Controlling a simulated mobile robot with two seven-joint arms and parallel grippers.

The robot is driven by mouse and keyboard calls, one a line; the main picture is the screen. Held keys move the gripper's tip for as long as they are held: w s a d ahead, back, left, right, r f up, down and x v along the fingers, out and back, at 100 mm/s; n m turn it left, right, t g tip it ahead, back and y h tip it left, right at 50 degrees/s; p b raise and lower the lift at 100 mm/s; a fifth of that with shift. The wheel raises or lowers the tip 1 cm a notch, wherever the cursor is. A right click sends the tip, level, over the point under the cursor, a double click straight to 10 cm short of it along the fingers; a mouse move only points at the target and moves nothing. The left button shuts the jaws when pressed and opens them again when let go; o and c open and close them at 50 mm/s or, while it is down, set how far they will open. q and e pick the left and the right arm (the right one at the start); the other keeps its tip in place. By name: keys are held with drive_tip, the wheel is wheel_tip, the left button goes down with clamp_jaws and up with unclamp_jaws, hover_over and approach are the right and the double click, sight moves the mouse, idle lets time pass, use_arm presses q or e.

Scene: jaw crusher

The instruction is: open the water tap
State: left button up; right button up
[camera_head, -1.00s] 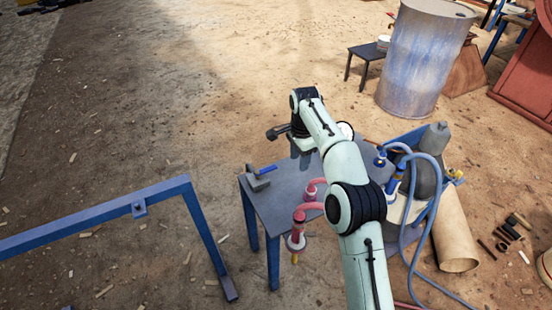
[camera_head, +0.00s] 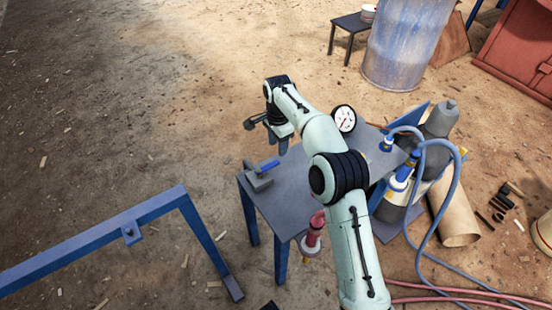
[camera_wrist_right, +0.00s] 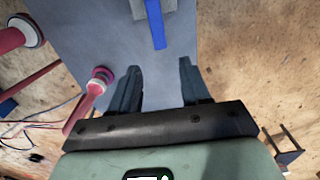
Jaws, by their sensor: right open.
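The water tap is a grey body (camera_head: 259,181) with a blue lever handle (camera_head: 268,165), at the left corner of the grey table (camera_head: 290,210). In the wrist view the blue handle (camera_wrist_right: 155,25) points down the picture toward my jaws, with part of the grey body (camera_wrist_right: 148,6) at the top edge. My right gripper (camera_wrist_right: 159,68) is open and empty. The handle's end lies just ahead of the gap between its fingertips, apart from them. In the head view the right gripper (camera_head: 283,149) is above the table's far edge, beside the tap, partly hidden by its wrist.
A round gauge (camera_head: 344,119), a red hose fitting (camera_head: 312,240) and blue hoses (camera_head: 447,200) are around the table. A blue frame (camera_head: 90,240) stands at left. A drum (camera_head: 405,45) and a small stool (camera_head: 352,24) stand behind. Open ground lies at far left.

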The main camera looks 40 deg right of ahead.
sight(267, 168)
wheel_tip(267, 168, down, 7)
drive_tip(key=shift+b, duration=0.7)
use_arm(q)
drive_tip(key=w+f, duration=0.1)
drive_tip(key=w+a+f+t, duration=0.1)
drive_tip(key=w, duration=0.1)
drive_tip(key=shift+a+y, duration=0.2)
drive_tip(key=shift+y, duration=0.1)
use_arm(e)
clamp_jaws()
